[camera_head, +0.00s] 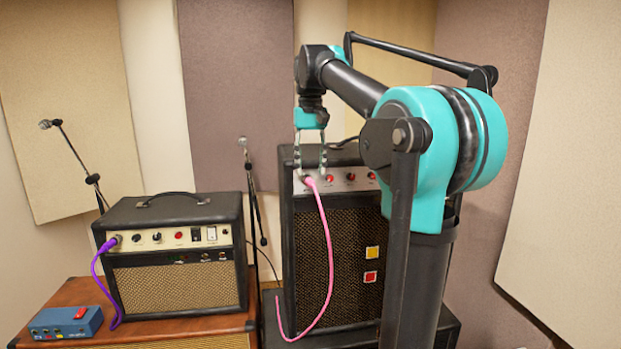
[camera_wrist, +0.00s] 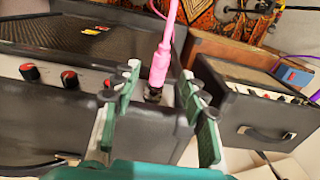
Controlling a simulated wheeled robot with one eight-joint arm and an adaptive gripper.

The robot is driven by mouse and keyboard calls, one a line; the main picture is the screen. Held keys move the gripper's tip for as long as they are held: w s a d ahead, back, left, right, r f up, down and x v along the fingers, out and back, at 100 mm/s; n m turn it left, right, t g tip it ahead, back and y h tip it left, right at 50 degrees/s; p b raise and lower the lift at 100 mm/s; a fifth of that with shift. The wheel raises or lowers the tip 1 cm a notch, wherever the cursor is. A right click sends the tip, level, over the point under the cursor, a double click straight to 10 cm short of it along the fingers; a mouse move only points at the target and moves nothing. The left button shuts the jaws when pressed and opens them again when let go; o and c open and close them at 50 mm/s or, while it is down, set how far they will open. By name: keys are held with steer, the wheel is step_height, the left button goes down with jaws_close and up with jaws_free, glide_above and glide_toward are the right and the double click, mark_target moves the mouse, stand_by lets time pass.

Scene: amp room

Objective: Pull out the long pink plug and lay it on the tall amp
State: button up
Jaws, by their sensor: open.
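The tall amp (camera_head: 352,262) is black with a grille front and a light control panel with red knobs. The long pink plug (camera_wrist: 160,62) sits in a socket at the left end of that panel, its pink cable hanging down the amp's front. In the head view, the plug (camera_head: 310,184) shows just below my fingertips. My gripper (camera_head: 311,176) is open, pointing down at the panel. In the wrist view, my gripper's fingers (camera_wrist: 160,72) stand on either side of the plug, with visible gaps. The tall amp's top is partly hidden behind my arm in the head view.
A smaller amp (camera_head: 178,287) with a purple plug (camera_head: 110,243) stands left on a wooden cabinet (camera_head: 180,332). A blue pedal (camera_head: 65,322) lies beside it. Two microphone stands rise at the left and behind, between the amps. A yellow and a red square mark the tall amp's grille.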

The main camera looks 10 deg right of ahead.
mark_target(310, 182)
steer(key=shift+f, duration=1.85)
jaws_close()
